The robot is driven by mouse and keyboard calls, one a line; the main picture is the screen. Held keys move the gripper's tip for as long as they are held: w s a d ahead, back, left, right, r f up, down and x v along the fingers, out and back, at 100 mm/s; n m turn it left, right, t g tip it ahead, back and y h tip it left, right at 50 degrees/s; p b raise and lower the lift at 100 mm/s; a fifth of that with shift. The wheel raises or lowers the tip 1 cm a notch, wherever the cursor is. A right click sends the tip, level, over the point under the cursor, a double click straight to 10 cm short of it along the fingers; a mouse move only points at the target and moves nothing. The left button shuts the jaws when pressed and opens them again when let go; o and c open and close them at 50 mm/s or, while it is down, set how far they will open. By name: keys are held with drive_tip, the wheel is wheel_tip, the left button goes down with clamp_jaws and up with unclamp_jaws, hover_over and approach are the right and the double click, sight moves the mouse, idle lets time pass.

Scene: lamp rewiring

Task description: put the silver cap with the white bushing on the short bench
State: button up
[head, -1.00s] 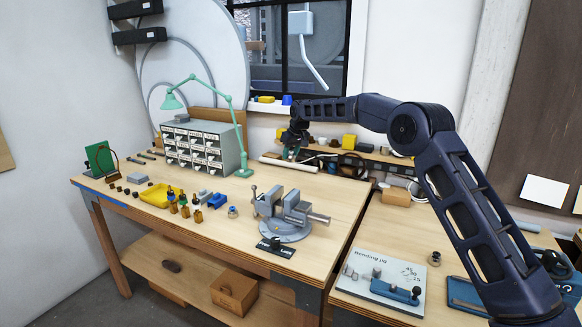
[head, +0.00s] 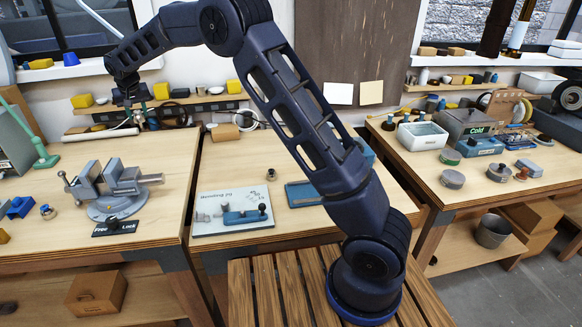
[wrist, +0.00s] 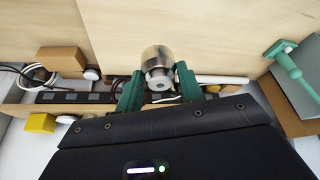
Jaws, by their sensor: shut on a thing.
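My gripper (head: 136,118) is raised over the back of the benches, in front of the narrow back shelf. In the wrist view its green fingers (wrist: 158,76) are shut on a silver cap (wrist: 156,55). The cap has a rounded shiny body and a pale, ring-like end with a central hole, which looks like the bushing, facing the camera. The cap is too small to make out in the head view. The narrow middle bench (head: 225,170), seemingly the short bench, carries a bending jig board (head: 215,200).
On the middle bench are a small round part (head: 271,174) and a blue tray (head: 303,194) partly behind my arm. A vise (head: 110,190) stands on the left bench. The right bench (head: 480,190) holds tins and a white bin (head: 422,135). Bare wood shows around the jig board.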

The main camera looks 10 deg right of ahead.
drive_tip(key=s+d+m+h, duration=0.1)
drive_tip(key=d+m+h, duration=0.4)
drive_tip(key=d+m, duration=1.55)
drive_tip(key=s+d+f+m+g, duration=0.15)
drive_tip(key=s+d, duration=0.25)
drive_tip(key=d, duration=0.7)
drive_tip(key=s+d+f+m+g+h, duration=0.15)
drive_tip(key=s+d, duration=0.25)
drive_tip(key=d, duration=0.7)
drive_tip(key=s+d+f+m+g, duration=0.15)
drive_tip(key=s+d, duration=0.25)
drive_tip(key=d, duration=0.8)
drive_tip(key=shift+g, duration=0.45)
drive_tip(key=f, duration=1.4)
drive_tip(key=shift+a, duration=0.25)
drive_tip(key=shift+f, duration=2.4)
drive_tip(key=shift+f, duration=0.15)
drive_tip(key=o, duration=1)
drive_tip(key=shift+o, duration=0.2)
